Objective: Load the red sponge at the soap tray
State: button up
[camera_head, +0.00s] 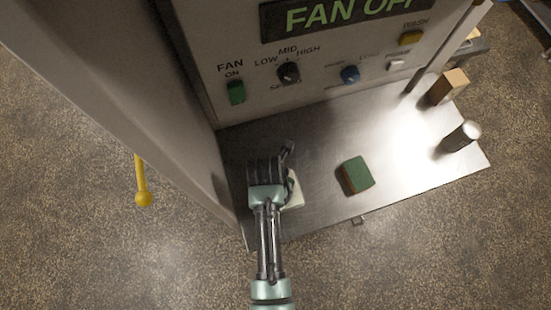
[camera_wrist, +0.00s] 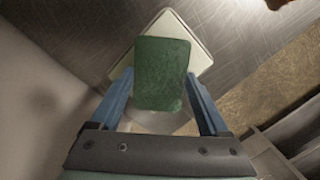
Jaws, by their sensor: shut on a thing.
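A sponge with a green top face (camera_wrist: 162,75) sits between the two fingers of my gripper (camera_wrist: 160,88) in the wrist view. Its side colour is hidden there. The white soap tray (camera_wrist: 168,20) lies directly below the sponge, turned like a diamond. I cannot tell whether the sponge touches it. In the head view my gripper (camera_head: 270,172) covers most of the tray, and the tray's right part (camera_head: 295,190) shows beside it. The held sponge is hidden in that view. Another sponge (camera_head: 357,176), green on top with a reddish-brown side, lies on the metal shelf to the right.
The metal shelf (camera_head: 320,135) has free room around the loose sponge. A wooden block (camera_head: 448,87) and a pale cylinder (camera_head: 460,136) stand at its right. A control panel (camera_head: 320,60) with knobs and switches rises behind, and a wall (camera_head: 150,90) stands close on the left.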

jog(key=shift+f, duration=0.5)
jog(key=shift+s+f, duration=0.1)
dwell(1.6)
notch_tip(320, 180, up, 7)
jog(key=p, duration=0.7)
dwell(0.9)
